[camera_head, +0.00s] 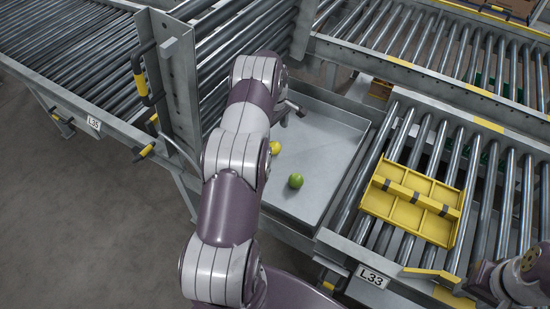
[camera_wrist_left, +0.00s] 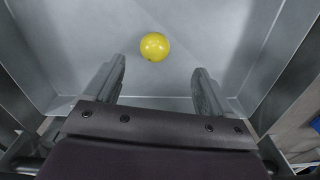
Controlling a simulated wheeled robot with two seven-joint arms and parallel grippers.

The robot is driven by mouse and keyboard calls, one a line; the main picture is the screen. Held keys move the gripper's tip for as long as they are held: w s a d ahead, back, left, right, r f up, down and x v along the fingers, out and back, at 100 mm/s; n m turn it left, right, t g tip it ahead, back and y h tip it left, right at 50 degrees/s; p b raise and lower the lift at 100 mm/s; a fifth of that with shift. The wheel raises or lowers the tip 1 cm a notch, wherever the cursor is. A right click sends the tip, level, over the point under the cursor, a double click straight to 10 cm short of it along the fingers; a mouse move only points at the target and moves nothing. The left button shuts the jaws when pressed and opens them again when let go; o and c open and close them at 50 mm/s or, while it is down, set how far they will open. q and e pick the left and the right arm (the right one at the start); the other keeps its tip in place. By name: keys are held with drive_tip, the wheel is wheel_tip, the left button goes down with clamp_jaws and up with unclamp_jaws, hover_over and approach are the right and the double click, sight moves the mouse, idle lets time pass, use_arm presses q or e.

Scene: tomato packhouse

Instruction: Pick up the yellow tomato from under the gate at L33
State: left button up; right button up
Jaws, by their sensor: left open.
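The yellow tomato (camera_head: 275,148) lies in a grey metal tray (camera_head: 325,133) beside the L33 label (camera_head: 372,277); my left arm partly covers it in the head view. In the left wrist view the yellow tomato (camera_wrist_left: 154,46) lies on the tray floor, beyond and between the two fingers. My left gripper (camera_wrist_left: 160,75) is open and empty, with a gap to the tomato. In the head view the left gripper (camera_head: 291,112) is at the tray's far left, mostly hidden by my arm. My right arm shows at the lower right edge; its fingers are not visible.
A green tomato (camera_head: 296,181) lies in the same tray, nearer the front. A yellow divided frame (camera_head: 412,200) sits on the rollers right of the tray. A raised roller section (camera_head: 232,60) stands upright left of the tray. Tray walls surround the tomatoes.

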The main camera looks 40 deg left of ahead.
use_arm(q)
drive_tip(key=f+b, duration=0.1)
drive_tip(key=f, duration=0.2)
drive_tip(key=f+b, duration=0.1)
drive_tip(key=f, duration=0.2)
drive_tip(key=a+f+b, duration=0.1)
drive_tip(key=f, duration=0.3)
drive_tip(key=shift+w+b, duration=0.4)
drive_tip(key=shift+r, duration=0.1)
drive_tip(key=shift+c, duration=0.3)
drive_tip(key=c, duration=0.8)
